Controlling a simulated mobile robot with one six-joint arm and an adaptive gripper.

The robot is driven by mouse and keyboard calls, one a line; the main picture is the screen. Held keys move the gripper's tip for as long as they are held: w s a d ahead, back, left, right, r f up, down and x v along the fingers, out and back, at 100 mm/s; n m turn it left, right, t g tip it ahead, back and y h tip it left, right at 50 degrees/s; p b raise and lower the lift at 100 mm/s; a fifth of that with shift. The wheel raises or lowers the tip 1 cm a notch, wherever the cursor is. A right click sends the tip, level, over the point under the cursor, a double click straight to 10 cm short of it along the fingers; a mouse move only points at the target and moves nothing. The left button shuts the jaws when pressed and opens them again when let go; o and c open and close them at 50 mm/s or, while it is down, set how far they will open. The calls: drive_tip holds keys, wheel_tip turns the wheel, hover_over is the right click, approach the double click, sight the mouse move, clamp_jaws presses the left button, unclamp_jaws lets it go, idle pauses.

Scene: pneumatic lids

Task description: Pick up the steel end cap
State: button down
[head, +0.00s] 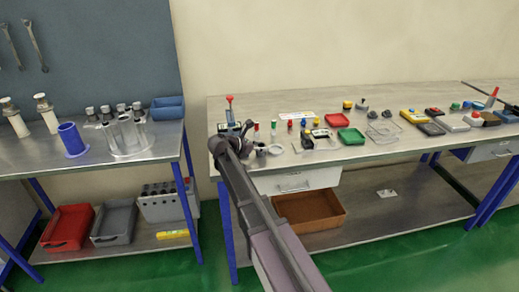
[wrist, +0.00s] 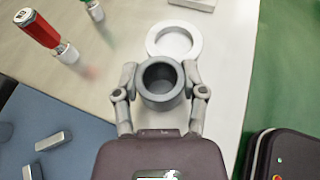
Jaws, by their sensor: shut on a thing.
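The steel end cap (wrist: 160,98) is a short grey, hollow round piece with its open end facing my wrist camera. My gripper (wrist: 160,78) is shut on it, with one finger on each side of its wall. In the head view my gripper (head: 250,148) is at the left end of the right-hand workbench, near its front edge. My arm covers part of that spot, and the cap is too small there to make out clearly. I cannot tell whether the cap touches the bench top.
A pale flat ring (wrist: 173,41) lies just beyond the cap. A red-bodied part (wrist: 38,28) stands at the upper left of the wrist view. A blue-grey surface (wrist: 75,150) bears metal pieces. Several small parts and a red tray (head: 351,136) are farther right on the workbench (head: 330,160).

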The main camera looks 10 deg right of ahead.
drive_tip(key=shift+r, duration=0.15)
wheel_tip(320, 180, up, 3)
drive_tip(key=p, duration=0.3)
drive_tip(key=s+a+r+p, duration=0.1)
drive_tip(key=s+a, duration=0.1)
drive_tip(key=s, duration=0.5)
drive_tip(key=s+a+p, duration=0.1)
drive_tip(key=s+a, duration=0.2)
drive_tip(key=s, duration=0.5)
drive_tip(key=shift+a+r, duration=0.35)
